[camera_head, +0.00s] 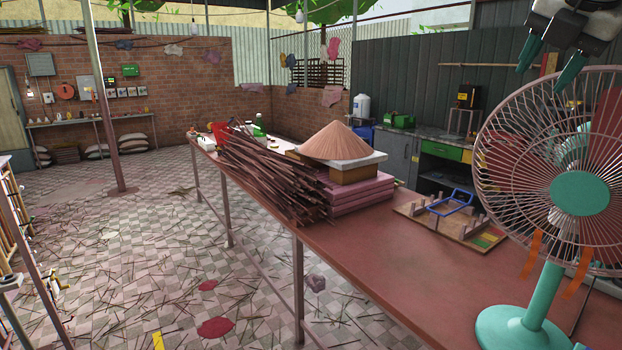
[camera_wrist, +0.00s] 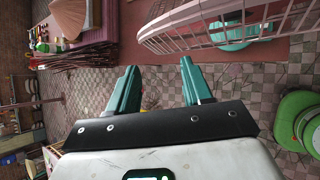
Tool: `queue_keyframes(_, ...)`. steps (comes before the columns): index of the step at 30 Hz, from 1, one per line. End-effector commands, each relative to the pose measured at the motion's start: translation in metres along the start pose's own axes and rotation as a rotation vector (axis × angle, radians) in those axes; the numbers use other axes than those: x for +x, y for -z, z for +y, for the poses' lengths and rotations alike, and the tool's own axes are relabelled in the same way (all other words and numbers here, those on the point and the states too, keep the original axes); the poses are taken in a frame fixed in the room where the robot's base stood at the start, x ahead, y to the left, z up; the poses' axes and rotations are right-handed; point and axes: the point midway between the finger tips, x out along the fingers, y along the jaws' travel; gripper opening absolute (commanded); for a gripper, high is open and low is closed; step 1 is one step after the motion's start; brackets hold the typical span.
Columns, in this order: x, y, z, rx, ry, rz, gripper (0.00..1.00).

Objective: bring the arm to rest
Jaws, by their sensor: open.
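My gripper (camera_head: 549,68) hangs at the top right of the head view, above the fan, with its two teal fingers pointing down. In the wrist view my gripper (camera_wrist: 158,88) shows its two teal fingers spread well apart. Nothing is between them except the tiled floor seen beyond. It is open and empty. In the head view it overlaps the upper edge of the fan's cage; I cannot tell how far apart they are.
A teal fan (camera_head: 580,193) stands on the red table (camera_head: 410,270). Incense bundles (camera_head: 265,180), a conical hat (camera_head: 339,141) and a wooden jig (camera_head: 455,215) lie on the table. A green round object (camera_wrist: 297,122) is at right in the wrist view. Open floor lies left.

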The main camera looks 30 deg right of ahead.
Motion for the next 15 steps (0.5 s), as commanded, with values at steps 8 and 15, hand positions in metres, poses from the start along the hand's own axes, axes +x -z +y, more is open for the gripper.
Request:
queue_keyframes(8,0.060,0.059,0.036,0.269,-0.212,0.230,0.50)
queue_keyframes(15,0.104,0.110,0.052,0.494,-0.274,0.403,0.50)
